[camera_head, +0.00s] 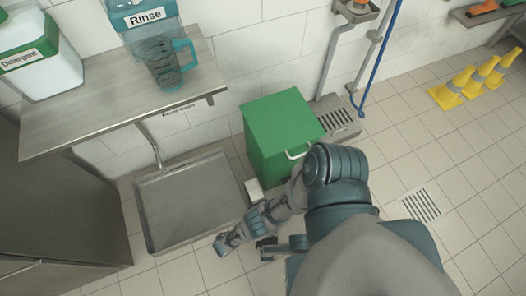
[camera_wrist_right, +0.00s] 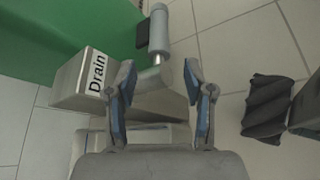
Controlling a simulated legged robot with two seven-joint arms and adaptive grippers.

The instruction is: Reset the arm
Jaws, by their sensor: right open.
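My right arm crosses the lower middle of the head view, in front of the green bin. Its gripper is hard to make out there. In the right wrist view my right gripper (camera_wrist_right: 163,95) is open, with blue-padded fingers apart and nothing held between them. A box labelled Drain (camera_wrist_right: 84,82) lies just beyond the left finger; a small pale box (camera_head: 254,190) shows beside my arm in the head view. A grey post-like part (camera_wrist_right: 158,35) stands beyond the fingertips. My left gripper is not in view.
A clear cup with a blue handle (camera_head: 165,64) is at the Rinse dispenser (camera_head: 147,18) above the steel counter (camera_head: 95,115). A Detergent container (camera_head: 38,60) stands left. A metal tray (camera_head: 190,200) lies below.

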